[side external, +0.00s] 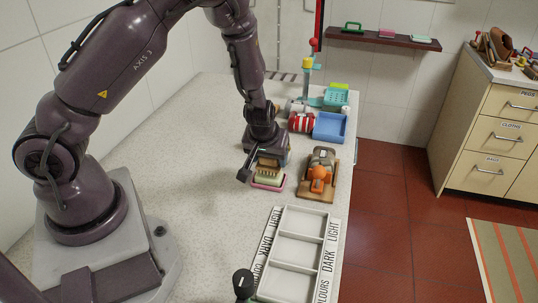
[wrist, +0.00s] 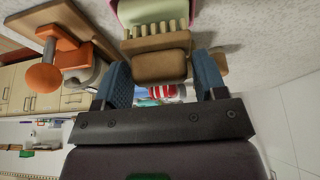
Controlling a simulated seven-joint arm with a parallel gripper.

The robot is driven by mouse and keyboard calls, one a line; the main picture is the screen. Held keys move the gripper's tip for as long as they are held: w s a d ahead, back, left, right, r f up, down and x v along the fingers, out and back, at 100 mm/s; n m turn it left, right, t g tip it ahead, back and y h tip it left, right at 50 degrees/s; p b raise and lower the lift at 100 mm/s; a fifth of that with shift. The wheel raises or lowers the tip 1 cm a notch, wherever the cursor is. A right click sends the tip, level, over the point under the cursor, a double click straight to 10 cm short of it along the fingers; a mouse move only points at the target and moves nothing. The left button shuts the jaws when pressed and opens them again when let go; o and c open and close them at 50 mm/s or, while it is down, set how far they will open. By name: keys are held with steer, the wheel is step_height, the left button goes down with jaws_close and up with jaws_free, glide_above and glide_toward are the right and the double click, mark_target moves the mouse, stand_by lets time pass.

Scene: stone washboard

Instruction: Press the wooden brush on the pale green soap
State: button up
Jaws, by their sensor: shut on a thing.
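The wooden brush (side external: 268,163) is held level between the fingers of my gripper (side external: 264,168), which is shut on it. In the wrist view the brush (wrist: 156,62) sits between the blue finger pads of my gripper (wrist: 163,82), its pale bristles pointing at the soap. The pale green soap (wrist: 150,11) lies directly beneath the brush, in a pink dish (wrist: 113,9). In the side view the soap (side external: 268,176) shows below the bristles, inside the pink dish (side external: 267,186). The bristle tips appear to meet the soap, but the contact is partly hidden.
A wooden board (side external: 331,188) with an orange-knobbed device stands just right of the dish. Behind are a red-striped roll (side external: 301,122) and a blue tray (side external: 330,127). A white sectioned tray (side external: 297,262) lies in front. The counter (side external: 205,185) left of the dish is clear.

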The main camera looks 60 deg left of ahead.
steer(key=shift+f, duration=0.6)
stand_by(1.1)
steer(key=shift+r, duration=3.6)
steer(key=shift+f, duration=0.1)
